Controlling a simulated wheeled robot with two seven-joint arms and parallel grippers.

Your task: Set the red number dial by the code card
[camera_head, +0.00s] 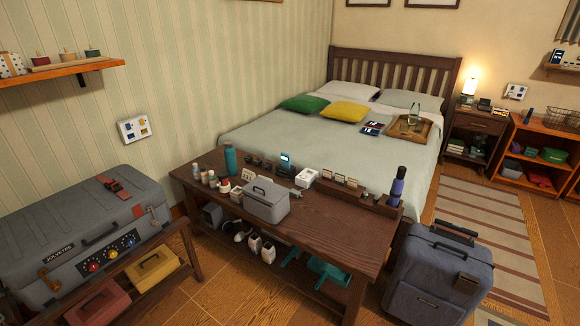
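A big grey suitcase (75,215) lies on a low wooden rack at the left. A dark panel on its front carries several small coloured dials, and the red number dial (93,266) appears to be the leftmost. Its numbers are too small to read. I cannot tell which is the code card, nor read either. Neither of my grippers shows in this view.
A dark wooden bench (310,232) with bottles and a grey box (265,201) stands right of the suitcase. Red (98,303) and yellow (153,267) boxes sit below the suitcase front. An upright suitcase (440,275) stands at the right. A striped rug lies beyond it.

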